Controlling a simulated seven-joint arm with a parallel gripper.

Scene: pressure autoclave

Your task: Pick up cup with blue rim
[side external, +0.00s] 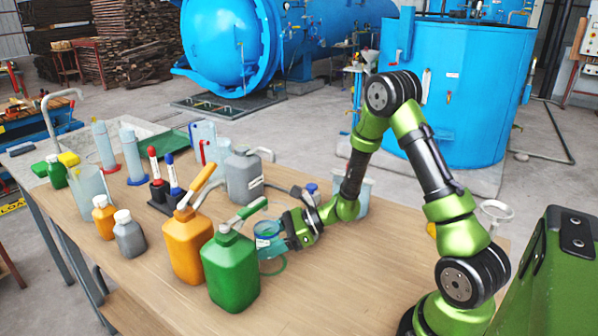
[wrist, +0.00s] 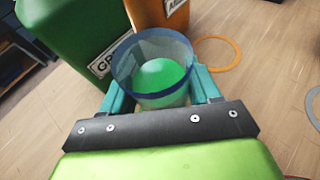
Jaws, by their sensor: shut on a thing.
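The clear cup with a blue rim (wrist: 152,50) is upright between the two teal fingers of my gripper (wrist: 160,94) in the wrist view. The fingers press on its opposite sides. Green shows inside the cup; I cannot tell if it is liquid or a surface seen through the base. In the side view the cup (side external: 268,231) is in front of my gripper (side external: 280,238), just right of the green jug (side external: 231,270). I cannot tell if its base touches the table.
The green jug and orange jug (side external: 187,245) stand close to the cup. A grey jug (side external: 244,178) and a small blue-capped bottle (side external: 312,193) stand behind. The table's front right is clear.

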